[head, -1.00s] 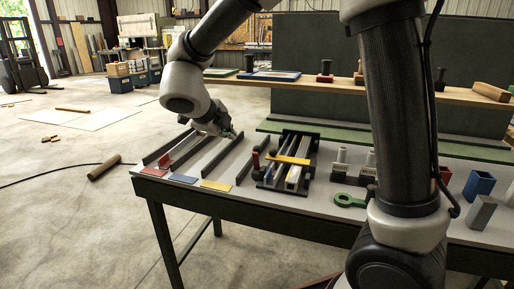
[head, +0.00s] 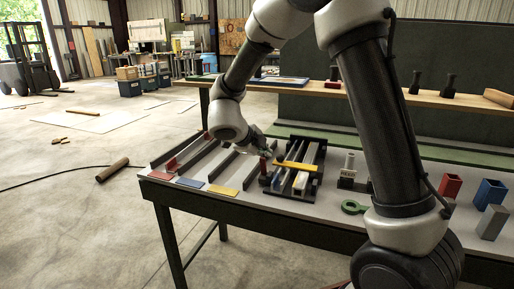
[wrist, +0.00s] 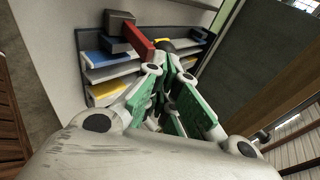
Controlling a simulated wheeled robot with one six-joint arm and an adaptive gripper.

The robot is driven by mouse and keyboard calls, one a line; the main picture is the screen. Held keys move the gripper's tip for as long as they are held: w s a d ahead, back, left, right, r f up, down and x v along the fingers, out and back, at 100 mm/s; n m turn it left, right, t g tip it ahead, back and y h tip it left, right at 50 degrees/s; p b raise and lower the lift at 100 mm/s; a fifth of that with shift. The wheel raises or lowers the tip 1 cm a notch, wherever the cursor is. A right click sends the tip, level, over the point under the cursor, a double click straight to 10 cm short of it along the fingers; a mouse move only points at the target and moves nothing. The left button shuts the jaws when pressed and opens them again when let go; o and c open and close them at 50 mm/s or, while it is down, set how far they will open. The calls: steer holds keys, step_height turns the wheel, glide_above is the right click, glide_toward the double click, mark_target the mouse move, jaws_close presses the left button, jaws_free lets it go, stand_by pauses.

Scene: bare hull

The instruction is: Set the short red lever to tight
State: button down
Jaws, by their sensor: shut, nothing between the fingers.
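The short red lever (head: 263,166) stands at the left side of a dark clamp fixture (head: 276,188) on the table. A yellow bar (head: 295,165) crosses the fixture's pale rails. In the wrist view the red lever (wrist: 139,40) rises from a dark block, just beyond my fingertips. My gripper (head: 264,151) is at the lever's upper end in the head view, pointing down toward the fixture. In the wrist view my gripper (wrist: 169,72) is shut and empty, with green finger sides. I cannot tell whether it touches the lever.
Dark slotted rails with a red plate (head: 161,175), a blue plate (head: 190,183) and a yellow plate (head: 222,190) lie left of the fixture. A green ring-ended tool (head: 354,207) lies to the right, near blue (head: 490,193) and red (head: 451,187) blocks. A wooden shelf (head: 385,97) runs behind.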

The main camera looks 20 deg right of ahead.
steer(key=shift+w+d+f, duration=0.2)
steer(key=shift+d+f, duration=0.05)
steer(key=shift+w, duration=0.1)
steer(key=shift+w+d+r, duration=0.25)
steer(key=shift+w+d, duration=0.5)
steer(key=shift+w, duration=0.2)
steer(key=shift+s+a, duration=0.15)
steer(key=shift+s, duration=0.05)
